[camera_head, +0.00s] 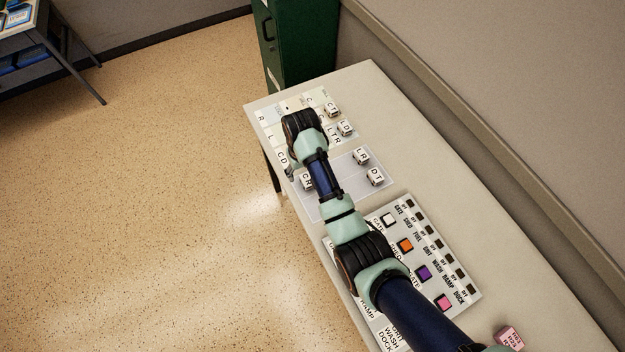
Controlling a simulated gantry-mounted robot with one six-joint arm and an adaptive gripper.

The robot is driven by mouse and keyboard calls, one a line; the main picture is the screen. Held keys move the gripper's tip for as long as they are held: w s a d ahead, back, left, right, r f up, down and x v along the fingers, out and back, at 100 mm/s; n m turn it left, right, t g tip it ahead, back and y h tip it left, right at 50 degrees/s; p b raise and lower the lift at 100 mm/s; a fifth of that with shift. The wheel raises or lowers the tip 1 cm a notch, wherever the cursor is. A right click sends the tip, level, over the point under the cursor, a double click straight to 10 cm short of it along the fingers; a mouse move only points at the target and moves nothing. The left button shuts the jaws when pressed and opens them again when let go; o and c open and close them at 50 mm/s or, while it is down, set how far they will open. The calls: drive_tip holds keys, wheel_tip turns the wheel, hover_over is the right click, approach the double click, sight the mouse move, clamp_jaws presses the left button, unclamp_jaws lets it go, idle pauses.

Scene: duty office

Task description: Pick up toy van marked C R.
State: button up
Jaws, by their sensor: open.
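A small white toy van (307,181) lies on the pale grey mat, close to the left side of my forearm. Its dark letters look like C R, but they are small and partly unclear. My gripper (291,171) is at the far end of my arm, over the table's left edge, just up and left of this van. It is open and apart from the van as far as I can see. My wrist hides much of the gripper and the space beneath it.
Other white vans marked C T (333,109), L D (346,129), L T (362,156) and D T (375,177) stand nearby. A switch panel (462,292) with coloured buttons lies nearer. A pink block (509,338) sits at lower right. A green cabinet (300,45) stands behind.

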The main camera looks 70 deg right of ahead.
drive_tip(key=shift+s+d+r, duration=0.1)
drive_tip(key=shift+s+d, duration=0.1)
drive_tip(key=shift+s, duration=0.3)
drive_tip(key=shift+s+d+r, duration=0.1)
drive_tip(key=shift+s+d, duration=0.1)
drive_tip(key=shift+s, duration=0.3)
drive_tip(key=shift+s+f, duration=0.1)
drive_tip(key=shift+f, duration=0.45)
drive_tip(key=f+b, duration=0.1)
drive_tip(key=f, duration=0.4)
drive_tip(key=f+b, duration=0.1)
drive_tip(key=f, duration=0.1)
drive_tip(key=shift+w+f+b, duration=0.15)
drive_tip(key=shift+w+b, duration=0.2)
drive_tip(key=c, duration=1.2)
wheel_tip(320, 180, up, 20)
drive_tip(key=p, duration=0.8)
